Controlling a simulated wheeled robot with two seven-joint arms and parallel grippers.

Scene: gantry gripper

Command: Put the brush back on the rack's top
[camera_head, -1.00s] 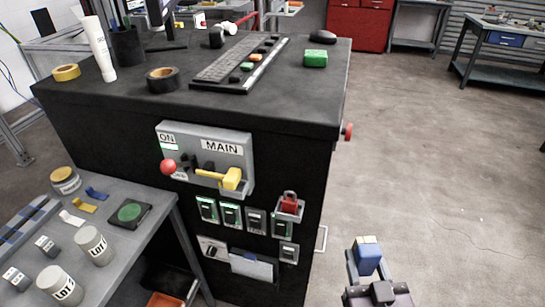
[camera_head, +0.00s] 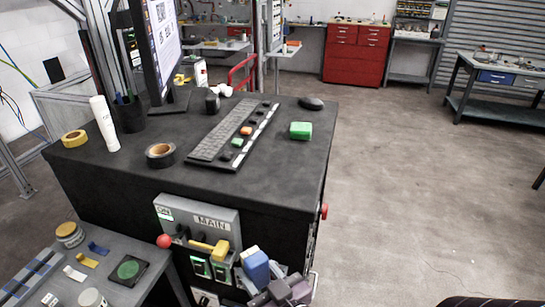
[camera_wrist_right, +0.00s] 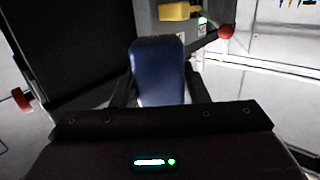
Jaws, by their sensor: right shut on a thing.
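My right gripper (camera_head: 262,278) is shut on a blue block-like thing (camera_head: 256,264), likely the brush; no bristles can be made out. It is held in front of the control panel of a black cabinet, lower than the cabinet's top (camera_head: 285,160). In the right wrist view the blue thing (camera_wrist_right: 160,72) stands between the fingers. No separate rack can be told apart; the black cabinet may be it. My left gripper is not in view.
On the cabinet top are a keyboard (camera_head: 216,138), a green block (camera_head: 301,130), a mouse (camera_head: 311,102), tape rolls and a white tube (camera_head: 104,124). A yellow switch handle (camera_head: 221,250) and red knobs stick out of the cabinet. The top's front right is bare.

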